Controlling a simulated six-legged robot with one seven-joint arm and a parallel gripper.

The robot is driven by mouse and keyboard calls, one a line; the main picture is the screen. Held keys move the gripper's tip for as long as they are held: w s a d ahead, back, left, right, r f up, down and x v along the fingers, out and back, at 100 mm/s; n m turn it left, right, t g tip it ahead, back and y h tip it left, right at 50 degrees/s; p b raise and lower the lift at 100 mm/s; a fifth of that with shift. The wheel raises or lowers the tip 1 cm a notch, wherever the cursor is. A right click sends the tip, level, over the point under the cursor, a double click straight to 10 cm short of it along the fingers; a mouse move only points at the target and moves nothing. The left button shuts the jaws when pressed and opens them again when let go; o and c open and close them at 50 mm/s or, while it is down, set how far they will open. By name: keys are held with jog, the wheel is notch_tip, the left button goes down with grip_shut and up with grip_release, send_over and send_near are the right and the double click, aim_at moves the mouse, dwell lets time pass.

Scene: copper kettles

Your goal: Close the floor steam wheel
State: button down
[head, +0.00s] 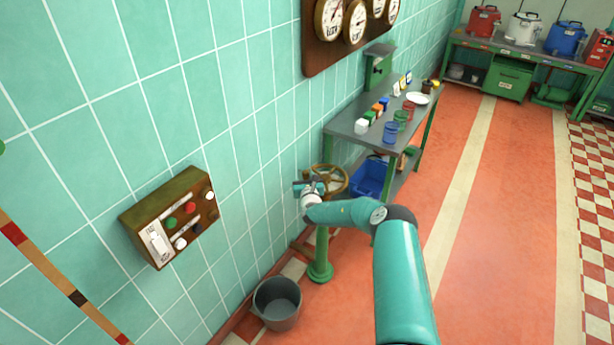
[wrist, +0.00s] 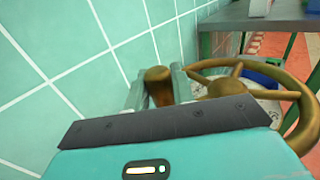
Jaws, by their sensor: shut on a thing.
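The floor steam wheel (head: 334,177) is a brass handwheel with spokes on a green floor pedestal (head: 320,262), close to the tiled wall. My gripper (head: 309,186) is at the left side of the wheel in the head view. In the wrist view the wheel (wrist: 290,92) fills the right side, with its hub low and its spokes running to the rim. My gripper (wrist: 160,88) is shut on a brass knob or handle (wrist: 158,76) between its two fingers, at the wheel's left edge. The knob's join to the rim is hidden.
A grey bucket (head: 277,303) stands on the floor left of the pedestal. A grey-topped bench (head: 345,125) with small cans and cups stands behind the wheel, a blue crate (head: 369,177) beneath it. A switch box (head: 170,217) is on the wall. The red floor to the right is clear.

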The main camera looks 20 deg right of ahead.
jog(key=shift+a+r, duration=0.1)
jog(key=shift+a, duration=0.15)
jog(key=c, duration=1.2)
grip_release()
jog(key=shift+c, duration=0.2)
jog(key=shift+d, duration=0.15)
jog(key=s+a, duration=0.2)
jog(key=s, duration=1.1)
jog(key=shift+s, duration=0.3)
